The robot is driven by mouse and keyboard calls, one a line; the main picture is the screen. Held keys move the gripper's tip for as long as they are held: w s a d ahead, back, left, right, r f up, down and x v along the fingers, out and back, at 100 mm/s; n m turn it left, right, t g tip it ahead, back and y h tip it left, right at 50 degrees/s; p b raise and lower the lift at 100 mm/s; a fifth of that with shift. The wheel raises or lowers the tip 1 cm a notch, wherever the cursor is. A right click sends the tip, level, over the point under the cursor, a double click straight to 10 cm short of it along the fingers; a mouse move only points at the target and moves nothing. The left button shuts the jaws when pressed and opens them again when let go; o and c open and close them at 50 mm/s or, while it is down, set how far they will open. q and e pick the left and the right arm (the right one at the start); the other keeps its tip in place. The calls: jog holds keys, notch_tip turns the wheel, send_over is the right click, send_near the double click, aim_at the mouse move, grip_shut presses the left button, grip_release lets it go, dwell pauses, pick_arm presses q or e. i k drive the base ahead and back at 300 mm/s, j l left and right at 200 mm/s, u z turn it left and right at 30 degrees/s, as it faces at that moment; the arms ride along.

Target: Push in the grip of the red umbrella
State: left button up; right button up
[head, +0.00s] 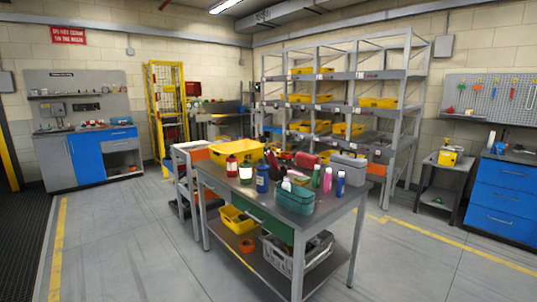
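I cannot make out a red umbrella or its grip for certain. A grey worktable (222,181) stands in the middle of the head view with many small items on its top. Among them is a red, rounded item (307,160) near the back edge, too small to identify. Dark and reddish slim shapes (273,162) lie left of it, partly hidden behind bottles. Neither of my grippers is in view.
The table also holds a yellow bin (237,151), a blue bottle (262,179), a teal bag (294,198) and a grey case (348,168). A grey crate (279,257) sits on its lower shelf. Tall shelving (410,110) stands behind. The floor in front and left is clear.

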aim_at(263, 140)
jog(key=i+j+z, duration=0.2)
jog(key=z, duration=0.2)
jog(key=i+j+z, duration=0.45)
jog(key=j+z, duration=0.3)
jog(key=l, duration=0.1)
